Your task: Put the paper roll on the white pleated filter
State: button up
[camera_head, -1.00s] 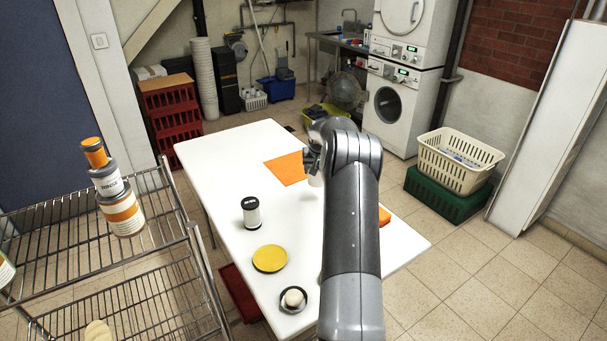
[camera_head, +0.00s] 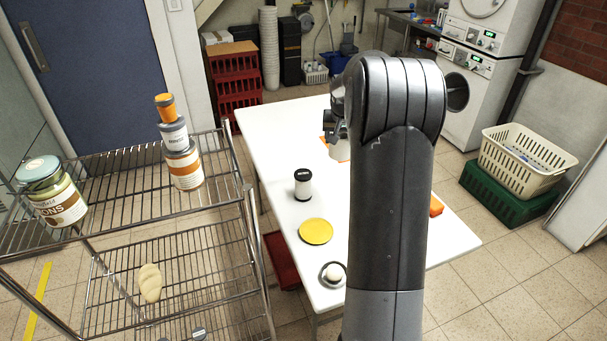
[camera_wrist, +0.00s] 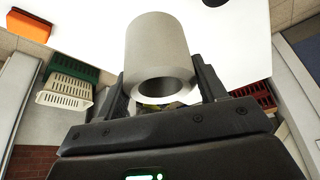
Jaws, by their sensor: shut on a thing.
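The paper roll (camera_wrist: 158,50) is a pale grey hollow cylinder, its open end facing the wrist camera. My gripper (camera_wrist: 163,88) is shut on it, with one dark finger on each side. In the head view the roll (camera_head: 340,150) shows just left of my arm, over the far part of the white table (camera_head: 270,150). My arm hides part of the gripper and table there. I cannot make out a white pleated filter in either view.
A wire rack (camera_head: 205,235) at left holds a stack of containers (camera_head: 181,150), a jar (camera_head: 55,195) and a cream oval thing (camera_head: 150,283).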

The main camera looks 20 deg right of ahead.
jog(key=shift+s+a+r, duration=0.2)
jog(key=shift+a, duration=0.2)
jog(key=shift+w+a+f, duration=1.3)
jog(key=shift+a+f, duration=0.15)
jog(key=shift+f, duration=0.35)
jog(key=shift+w+a+f, duration=1.35)
jog(key=shift+a+f, duration=0.1)
jog(key=shift+f, duration=0.4)
jog(key=shift+w+a+f, duration=1.3)
jog(key=shift+a+f, duration=0.15)
jog(key=shift+f, duration=0.35)
jog(key=shift+f, duration=0.15)
jog(key=o, duration=1.1)
